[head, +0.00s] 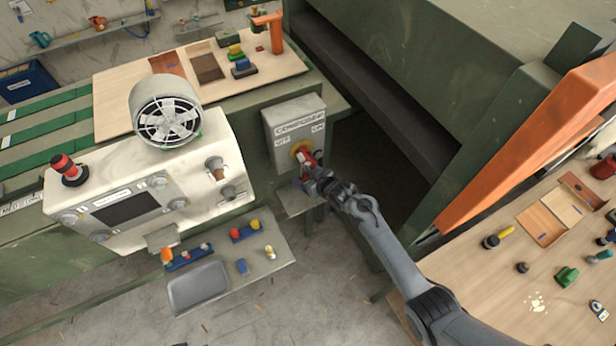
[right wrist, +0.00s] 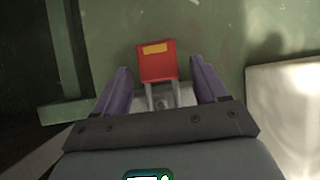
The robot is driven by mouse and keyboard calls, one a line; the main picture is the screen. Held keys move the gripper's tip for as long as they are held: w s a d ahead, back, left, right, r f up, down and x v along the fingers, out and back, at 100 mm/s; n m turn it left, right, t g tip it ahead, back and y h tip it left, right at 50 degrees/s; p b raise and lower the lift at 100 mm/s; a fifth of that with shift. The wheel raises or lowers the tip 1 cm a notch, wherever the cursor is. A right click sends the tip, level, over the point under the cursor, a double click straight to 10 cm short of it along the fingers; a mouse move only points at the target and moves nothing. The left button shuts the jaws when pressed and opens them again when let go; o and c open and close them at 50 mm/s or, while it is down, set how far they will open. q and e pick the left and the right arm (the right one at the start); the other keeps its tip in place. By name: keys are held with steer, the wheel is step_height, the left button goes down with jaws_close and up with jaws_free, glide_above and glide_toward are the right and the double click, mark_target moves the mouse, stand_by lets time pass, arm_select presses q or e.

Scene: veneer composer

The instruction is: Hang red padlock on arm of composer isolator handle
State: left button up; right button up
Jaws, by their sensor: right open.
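The composer isolator is a grey box (head: 294,132) lettered COMPOSER, OFF and ON in the head view. Red shows over a yellow disc (head: 300,148) on its front, partly behind my right gripper (head: 312,174); I cannot separate handle from padlock there. In the right wrist view the red padlock (right wrist: 157,62) has a yellow label, and its grey shackle legs point towards my gripper. The open fingers (right wrist: 162,88) stand either side of the shackle, with gaps visible. Whether the shackle is around the handle's arm cannot be told. My left gripper is out of view.
A small grey shelf (head: 297,200) juts out under the isolator. A control console (head: 130,200) with a round fan (head: 167,112) stands to the left. A grey tray (head: 199,287) lies below it. A large orange-edged machine guard (head: 530,140) rises to the right.

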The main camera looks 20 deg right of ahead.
steer(key=shift+r, duration=0.25)
steer(key=shift+s+r, duration=0.1)
steer(key=p+v, duration=0.1)
steer(key=v, duration=0.8)
steer(key=s+f+g, duration=0.1)
steer(key=s+f, duration=0.5)
steer(key=s, duration=0.1)
steer(key=s+a+r+m+g+h, duration=0.1)
steer(key=s, duration=0.7)
steer(key=s+a+r+g+h, duration=0.1)
steer(key=s+a+g, duration=0.1)
steer(key=s, duration=0.6)
steer(key=s+d+r+g+h, duration=0.1)
steer(key=s+d+r+g, duration=0.25)
steer(key=s+r, duration=0.5)
step_height(320, 180, up, 14)
steer(key=p, duration=1.4)
steer(key=shift+s+a+m+p, duration=0.2)
steer(key=shift+a+m+p, duration=0.05)
steer(key=shift+m+p, duration=0.05)
